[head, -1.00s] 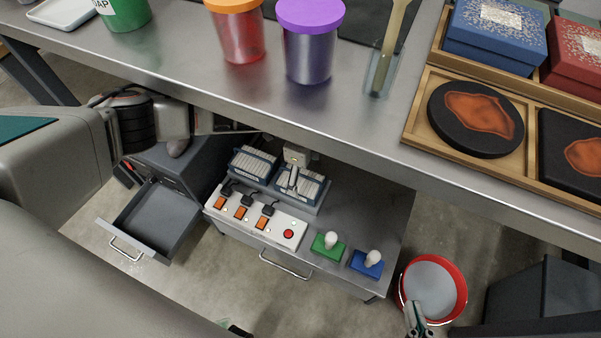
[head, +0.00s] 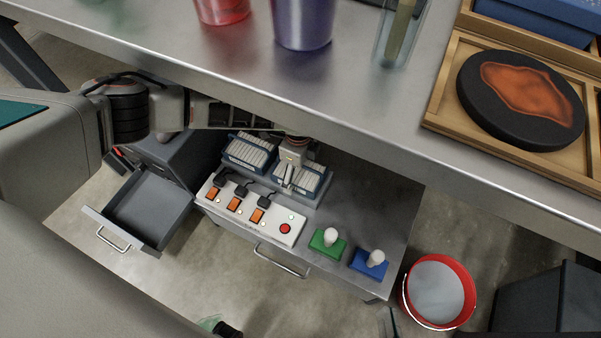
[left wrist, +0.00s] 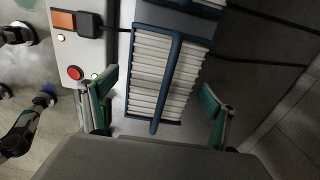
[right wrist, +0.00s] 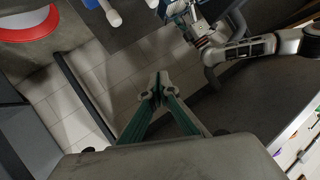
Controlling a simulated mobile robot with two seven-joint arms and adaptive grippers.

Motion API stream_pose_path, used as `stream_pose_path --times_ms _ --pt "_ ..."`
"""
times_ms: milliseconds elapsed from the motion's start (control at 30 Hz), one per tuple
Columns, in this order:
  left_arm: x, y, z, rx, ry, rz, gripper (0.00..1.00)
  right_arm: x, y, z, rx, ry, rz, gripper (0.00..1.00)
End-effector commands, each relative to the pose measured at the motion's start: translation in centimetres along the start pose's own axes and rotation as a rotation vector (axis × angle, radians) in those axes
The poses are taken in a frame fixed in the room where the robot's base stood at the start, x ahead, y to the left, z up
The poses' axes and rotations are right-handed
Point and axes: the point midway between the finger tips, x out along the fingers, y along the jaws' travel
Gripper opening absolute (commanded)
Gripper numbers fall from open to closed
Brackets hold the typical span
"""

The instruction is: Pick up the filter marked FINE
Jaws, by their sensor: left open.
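Two blue racks of upright pale cards, likely the filters, stand on the low metal cart: the left rack (head: 249,153) and the right rack (head: 317,182). No FINE marking is readable. My left gripper (head: 291,168) reaches under the bench edge and is over the right rack. In the left wrist view the open fingers (left wrist: 160,90) straddle the right rack (left wrist: 157,125), whose blue bar runs lengthwise above the cards. Nothing is between the fingertips except the rack below. My right gripper (right wrist: 159,88) has its fingertips together, with nothing visible in them, over the floor.
A white switch panel (head: 262,226) with orange switches and a red button lies before the racks. Green (head: 327,243) and blue (head: 368,264) bulb bases stand to its right. An open drawer (head: 152,212) is left, a red bucket (head: 438,290) right. The bench edge (head: 400,143) overhangs the cart.

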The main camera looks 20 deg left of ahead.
Motion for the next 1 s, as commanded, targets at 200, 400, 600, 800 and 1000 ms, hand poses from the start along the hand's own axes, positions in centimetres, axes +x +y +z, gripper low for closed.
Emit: stream_pose_path --times_ms 200,400,600,800,1000 --pt "-0.2 -0.1 0.0 0.000 0.000 -0.002 0.55 0.0 0.0 -0.1 -0.002 0.002 0.000 0.00" --pt "-0.2 -0.1 0.0 0.000 0.000 -0.001 0.41 0.0 0.0 -0.1 -0.003 0.002 0.000 0.00" --pt "-0.3 -0.1 0.0 0.000 0.000 -0.001 0.41 0.0 0.0 -0.2 -0.006 0.004 0.000 0.00" --pt "-1.9 -0.3 0.0 0.001 0.000 -0.008 0.41 0.0 0.2 -1.3 -0.066 0.010 0.005 0.00" --pt "-4.9 -0.1 0.0 0.002 0.000 -0.013 0.41 -0.6 2.6 -2.7 -0.261 -0.012 0.041 0.00"
